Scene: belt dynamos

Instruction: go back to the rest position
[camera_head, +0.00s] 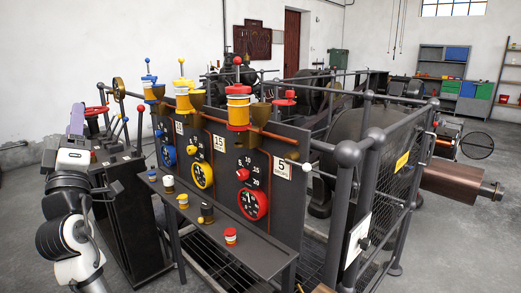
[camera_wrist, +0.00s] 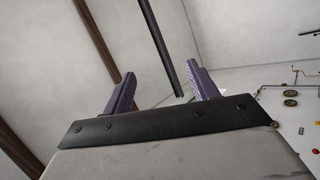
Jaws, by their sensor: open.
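My gripper (camera_head: 76,120) is at the left in the head view, raised beside the dark lever stand, with its purple fingers pointing up. In the wrist view my gripper (camera_wrist: 162,92) shows two purple fingers spread wide apart, with nothing between them. I cannot tell from these frames whether the gripper touches the stand.
The lever stand (camera_head: 135,215) with a red handwheel is just right of my arm. A dark panel (camera_head: 275,170) with red, yellow and blue dials stands behind a narrow shelf (camera_head: 245,250) holding several small pots. A railed machine cage (camera_head: 385,180) fills the right. Floor (camera_head: 22,215) at far left is clear.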

